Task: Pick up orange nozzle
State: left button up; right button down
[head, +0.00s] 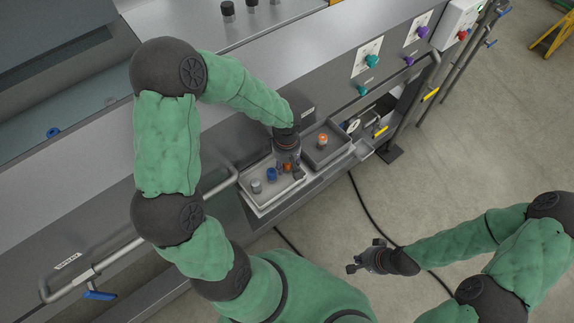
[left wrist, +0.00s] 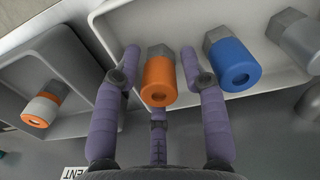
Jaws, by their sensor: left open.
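An orange nozzle (left wrist: 159,80) with a grey hex end lies in the light tray (head: 262,198). In the head view the orange nozzle (head: 287,168) shows small, partly hidden by my left gripper (head: 285,165). In the left wrist view my left gripper (left wrist: 160,56) is open, with purple fingers on both sides of the nozzle and a third finger below it. Gaps show between the side fingers and the nozzle. A second nozzle with an orange end and pale band (left wrist: 42,107) is in the dark tray (head: 338,155). My right gripper (head: 363,256) is open and empty above the floor.
A blue nozzle (left wrist: 232,62) lies close to the right of the orange one, with a grey nozzle (left wrist: 297,38) beyond it. The trays hang on the grey bench front beside a long rail (head: 150,235). Open floor lies to the right.

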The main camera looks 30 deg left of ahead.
pick_arm(q)
grip_shut()
jog(key=shift+r, duration=0.15)
jog(key=shift+r, duration=0.65)
jog(key=s+d+r+p, duration=0.2)
jog(key=s+d+r, duration=0.2)
jog(key=r, duration=0.4)
jog(key=s+d+r+p, duration=0.3)
jog(key=s+d+r, duration=0.1)
jog(key=s+r, duration=0.3)
jog(key=shift+d+r, duration=0.3)
jog(key=shift+r, duration=0.45)
